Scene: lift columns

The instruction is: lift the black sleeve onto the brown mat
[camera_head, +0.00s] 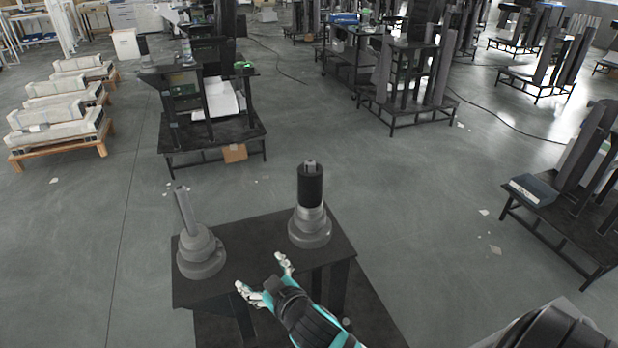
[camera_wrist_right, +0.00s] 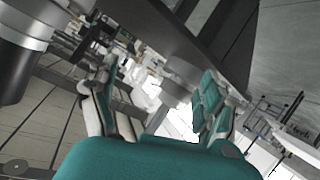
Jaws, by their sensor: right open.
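The black sleeve (camera_head: 311,186) sits upright around the right-hand post, above a stepped grey base (camera_head: 310,230), with the post's tip showing at its top. In the right wrist view, a dark cylinder that looks like the sleeve (camera_wrist_right: 14,72) is at the left edge, outside the fingers. My right gripper (camera_head: 262,278) is open, at the table's front edge, in front of and a little left of the sleeve's base, and apart from it. Its spread fingers also show in the wrist view (camera_wrist_right: 155,105). I cannot make out a brown mat. My left gripper is not in view.
The dark table (camera_head: 262,242) also bears a second stepped grey base (camera_head: 201,254) with a bare, leaning post (camera_head: 186,212) at left. Behind it stands a black rack (camera_head: 212,133). A low table (camera_head: 570,215) is at right. Open grey floor lies between them.

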